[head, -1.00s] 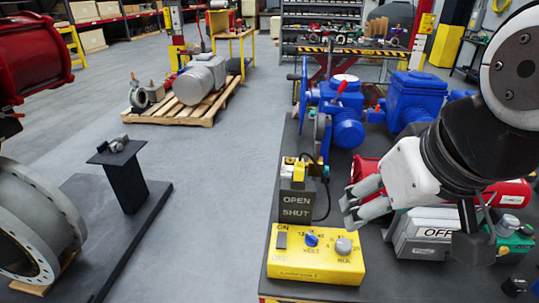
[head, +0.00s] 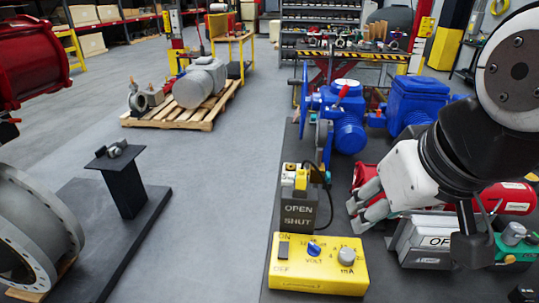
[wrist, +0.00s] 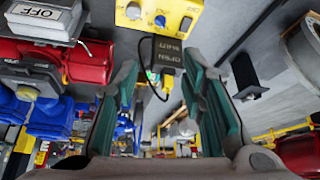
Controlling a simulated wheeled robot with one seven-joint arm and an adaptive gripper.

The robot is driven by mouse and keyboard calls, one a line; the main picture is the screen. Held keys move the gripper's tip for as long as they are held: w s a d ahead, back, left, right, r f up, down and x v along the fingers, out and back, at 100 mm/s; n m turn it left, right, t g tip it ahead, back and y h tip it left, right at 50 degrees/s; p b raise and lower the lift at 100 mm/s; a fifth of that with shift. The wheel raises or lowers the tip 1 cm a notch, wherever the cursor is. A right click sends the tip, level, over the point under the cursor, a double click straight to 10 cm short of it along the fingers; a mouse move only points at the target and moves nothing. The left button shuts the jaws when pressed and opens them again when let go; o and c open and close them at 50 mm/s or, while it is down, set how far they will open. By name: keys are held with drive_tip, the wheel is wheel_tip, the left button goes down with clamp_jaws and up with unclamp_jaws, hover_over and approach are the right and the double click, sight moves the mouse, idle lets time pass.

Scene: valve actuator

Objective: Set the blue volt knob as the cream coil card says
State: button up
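The blue volt knob (head: 314,248) sits above the word VOLT on the yellow control box (head: 318,280), at the front of the dark bench. Its exact setting is too small to read. In the wrist view, the volt knob (wrist: 160,20) is near the top edge, on the yellow box (wrist: 181,8). My gripper (head: 362,205) is empty, above the bench, behind and right of the box, apart from it. In the wrist view, the fingers of my gripper (wrist: 160,72) stand wide apart. I cannot make out a cream coil card in either view.
A grey knob (head: 347,255) marked mA and a dark switch (head: 283,249) share the box. An OPEN/SHUT block (head: 299,214) stands behind it. A grey box with an OFF sign (head: 436,241) lies right, under my arm. Blue actuators (head: 345,115) stand farther back.

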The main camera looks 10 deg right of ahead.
drive_tip(key=w+f+n+g, duration=0.3)
drive_tip(key=w+f, duration=0.1)
drive_tip(key=w, duration=0.6)
drive_tip(key=n+g+p, duration=0.1)
drive_tip(key=n+g, duration=0.2)
drive_tip(key=n, duration=0.1)
hover_over(313, 244)
wheel_tip(313, 244, down, 13)
wheel_tip(313, 244, down, 14)
drive_tip(key=shift+r+p, duration=0.25)
drive_tip(key=shift+p, duration=0.45)
drive_tip(key=shift+c, duration=0.6)
clamp_jaws()
